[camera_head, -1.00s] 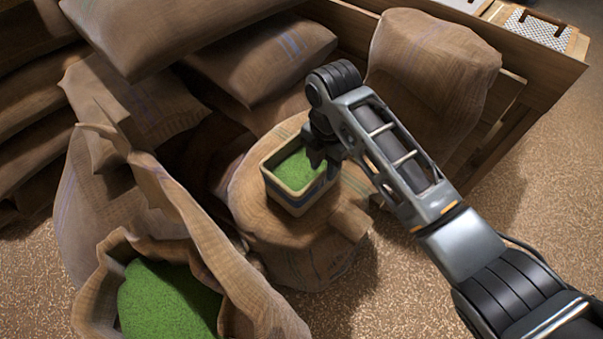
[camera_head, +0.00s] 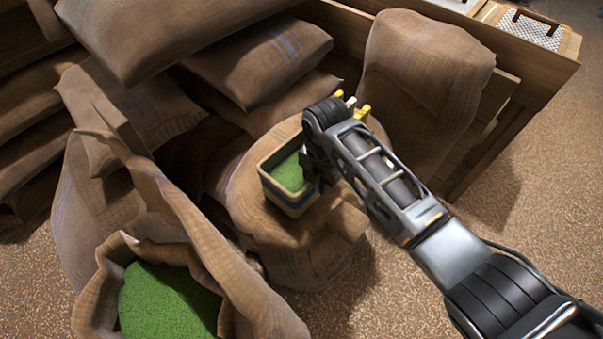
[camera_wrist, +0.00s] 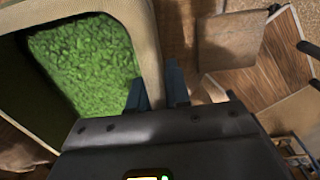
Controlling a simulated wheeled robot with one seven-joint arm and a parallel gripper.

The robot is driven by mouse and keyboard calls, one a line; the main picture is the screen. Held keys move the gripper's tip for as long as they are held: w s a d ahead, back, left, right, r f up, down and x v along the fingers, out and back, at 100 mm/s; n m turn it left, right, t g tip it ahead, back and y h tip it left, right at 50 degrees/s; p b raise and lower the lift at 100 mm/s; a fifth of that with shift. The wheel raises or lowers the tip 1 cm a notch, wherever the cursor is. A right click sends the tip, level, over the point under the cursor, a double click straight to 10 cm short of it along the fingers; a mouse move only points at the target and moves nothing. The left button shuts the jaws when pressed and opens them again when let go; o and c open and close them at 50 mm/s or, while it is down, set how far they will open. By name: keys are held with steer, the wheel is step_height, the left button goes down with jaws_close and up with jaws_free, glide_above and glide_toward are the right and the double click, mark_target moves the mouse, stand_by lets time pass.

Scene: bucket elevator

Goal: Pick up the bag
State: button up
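Several brown burlap bags are in view, and I cannot tell which one the task means. An open bag of green grain (camera_head: 165,300) stands at the lower left. A tied-looking bag (camera_head: 300,245) stands in the middle, with a small box of green grain (camera_head: 287,208) on top. Another bag (camera_head: 425,75) leans at the back right. My gripper (camera_head: 308,160) is at the box's right side. In the wrist view, the fingers of my gripper (camera_wrist: 158,88) straddle the box's cream rim (camera_wrist: 145,35), one inside and one outside. Whether they press on it is unclear.
Stacked bags (camera_head: 260,62) fill the back left. A wooden bench (camera_head: 490,120) stands behind the right bag, with a metal grid plate (camera_head: 535,28) on it. The speckled floor (camera_head: 510,200) is clear at the right.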

jaws_close()
stand_by(0.9)
steer(key=shift+r, duration=0.1)
